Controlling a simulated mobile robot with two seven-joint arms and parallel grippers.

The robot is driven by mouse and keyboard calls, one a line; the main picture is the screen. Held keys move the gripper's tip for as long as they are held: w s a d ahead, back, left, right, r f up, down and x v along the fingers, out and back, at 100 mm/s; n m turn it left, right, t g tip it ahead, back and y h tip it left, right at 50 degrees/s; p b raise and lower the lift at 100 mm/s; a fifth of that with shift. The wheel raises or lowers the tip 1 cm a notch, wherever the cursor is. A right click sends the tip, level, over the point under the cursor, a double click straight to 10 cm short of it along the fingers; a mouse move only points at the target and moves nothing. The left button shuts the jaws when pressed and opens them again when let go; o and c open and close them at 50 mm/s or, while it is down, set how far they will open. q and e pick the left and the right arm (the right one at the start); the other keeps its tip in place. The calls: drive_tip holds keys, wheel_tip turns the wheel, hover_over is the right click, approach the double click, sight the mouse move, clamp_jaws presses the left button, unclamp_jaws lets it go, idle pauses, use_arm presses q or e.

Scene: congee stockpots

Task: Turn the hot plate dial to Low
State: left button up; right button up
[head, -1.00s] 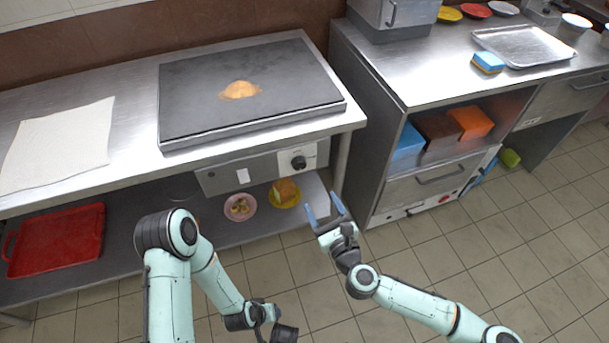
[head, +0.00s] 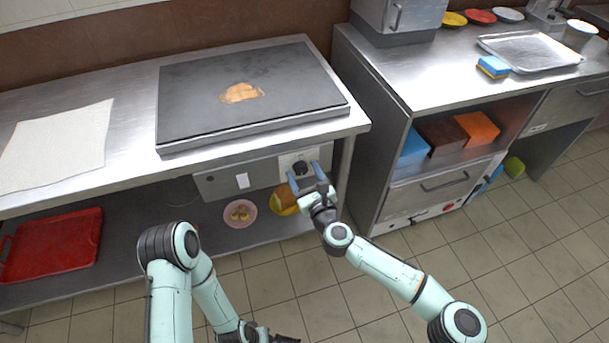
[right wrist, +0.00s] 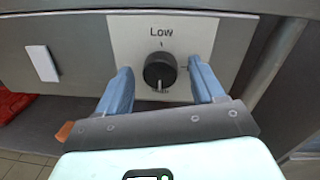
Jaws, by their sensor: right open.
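The hot plate (head: 270,75) is a flat dark griddle on the steel counter. Its black round dial (head: 301,168) is on the front panel below and also shows in the right wrist view (right wrist: 160,69). A "Low" label (right wrist: 161,32) is printed above the dial, and a white mark on the knob points down, away from it. My right gripper (head: 306,173) is open; in the right wrist view its blue fingers (right wrist: 160,84) stand on either side of the dial, with gaps. My left gripper (head: 284,338) is at the bottom edge, partly cut off.
A browned piece of food (head: 241,93) lies on the griddle. A white switch (head: 242,181) is left of the dial. A steel cabinet (head: 425,190) stands to the right.

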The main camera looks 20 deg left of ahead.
drive_tip(key=c, duration=1.1)
drive_tip(key=shift+o, duration=0.2)
